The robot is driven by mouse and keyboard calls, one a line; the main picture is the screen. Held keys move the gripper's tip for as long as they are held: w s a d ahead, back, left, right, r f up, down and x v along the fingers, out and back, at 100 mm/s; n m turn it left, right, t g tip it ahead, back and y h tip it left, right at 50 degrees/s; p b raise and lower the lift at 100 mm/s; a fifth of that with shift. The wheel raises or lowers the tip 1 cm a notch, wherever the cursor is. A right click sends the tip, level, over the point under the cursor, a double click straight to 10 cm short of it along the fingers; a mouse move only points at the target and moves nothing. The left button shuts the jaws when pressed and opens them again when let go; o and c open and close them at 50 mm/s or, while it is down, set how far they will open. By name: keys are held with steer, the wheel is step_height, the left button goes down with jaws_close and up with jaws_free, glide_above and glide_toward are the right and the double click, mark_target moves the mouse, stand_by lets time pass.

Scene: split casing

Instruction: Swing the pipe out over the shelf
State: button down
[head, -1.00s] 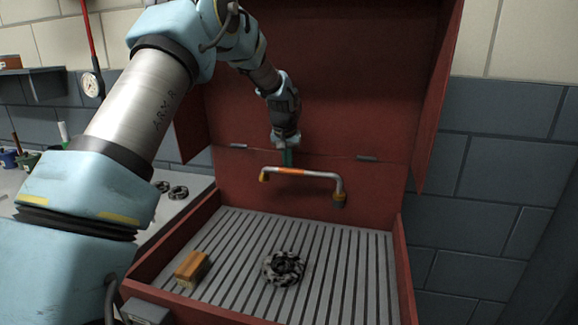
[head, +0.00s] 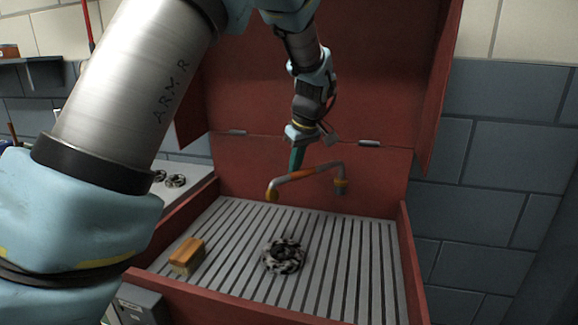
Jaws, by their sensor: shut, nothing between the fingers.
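The pipe (head: 302,174) is a grey bent tube with an orange band in the middle and orange ends. It stands at the red back wall of the casing, above the slatted grey shelf (head: 225,222). Its right end is by the wall, and its left end juts out towards me over the back of the shelf. My gripper (head: 296,163) is shut and empty, its teal fingers pointing down just behind the pipe's left half. Whether the fingertips touch the pipe I cannot tell.
A dark mottled ring-shaped wheel (head: 284,256) and a wood-backed brush (head: 187,254) lie on the shelf. Red side walls and a raised lid (head: 375,70) bound the space. A side bench (head: 185,190) at left holds dark rings. The shelf's right half is clear.

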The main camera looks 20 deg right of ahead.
steer(key=shift+s+d+n, duration=0.1)
steer(key=shift+s+n, duration=0.2)
steer(key=shift+s, duration=0.25)
steer(key=shift+s+d, duration=0.2)
steer(key=shift+s, duration=0.7)
steer(key=shift+s+d, duration=0.15)
steer(key=shift+s, duration=0.05)
steer(key=b+v, duration=0.2)
steer(key=v, duration=0.8)
steer(key=shift+w+r, duration=0.25)
steer(key=shift+r, duration=0.15)
